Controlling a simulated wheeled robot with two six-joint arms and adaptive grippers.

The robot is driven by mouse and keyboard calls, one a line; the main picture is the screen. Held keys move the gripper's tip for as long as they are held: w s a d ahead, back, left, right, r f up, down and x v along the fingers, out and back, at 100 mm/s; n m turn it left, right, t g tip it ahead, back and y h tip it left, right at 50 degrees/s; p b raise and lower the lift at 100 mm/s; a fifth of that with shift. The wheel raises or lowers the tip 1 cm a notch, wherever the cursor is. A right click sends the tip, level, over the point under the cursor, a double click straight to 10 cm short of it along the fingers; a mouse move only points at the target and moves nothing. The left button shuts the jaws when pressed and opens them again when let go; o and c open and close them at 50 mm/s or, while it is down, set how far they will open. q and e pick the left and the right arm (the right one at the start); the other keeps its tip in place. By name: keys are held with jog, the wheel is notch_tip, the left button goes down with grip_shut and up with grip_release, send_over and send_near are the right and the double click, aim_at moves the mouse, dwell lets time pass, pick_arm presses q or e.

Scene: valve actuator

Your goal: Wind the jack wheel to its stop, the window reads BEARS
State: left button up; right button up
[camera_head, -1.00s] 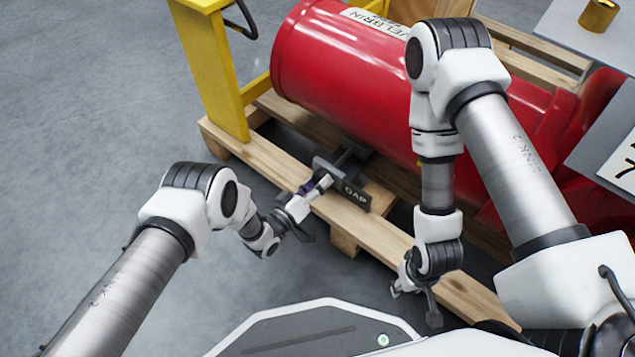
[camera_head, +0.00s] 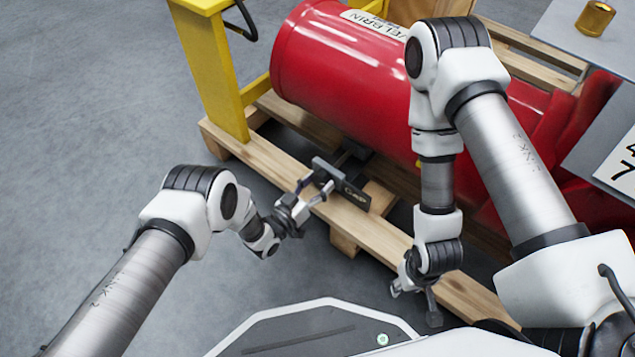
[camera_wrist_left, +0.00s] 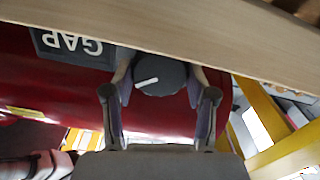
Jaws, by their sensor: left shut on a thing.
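The jack wheel (camera_wrist_left: 160,78) is a dark round knob with a white line on its face. It shows between my left gripper's fingers (camera_wrist_left: 162,84) in the left wrist view, with a finger on each side. In the head view my left gripper (camera_head: 316,188) is at the wheel end of the jack, its fingers spread around the wheel, which is largely hidden there. The window plate (camera_head: 346,188) beside it is dark; in the left wrist view the plate (camera_wrist_left: 72,46) reads GAP, upside down. My right gripper (camera_head: 415,300) hangs low near the pallet; its jaw opening is unclear.
A red cylinder (camera_head: 345,75) lies on the wooden pallet (camera_head: 235,143), above the jack. A yellow frame (camera_head: 215,75) stands at the left end. A grey surface (camera_head: 560,35) with a brass-coloured piece (camera_head: 595,18) is at upper right. The floor at left is clear.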

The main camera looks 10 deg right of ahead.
pick_arm(q)
jog(key=shift+m, duration=0.4)
jog(key=o, duration=0.9)
jog(key=shift+c, duration=0.2)
jog(key=shift+a, duration=0.1)
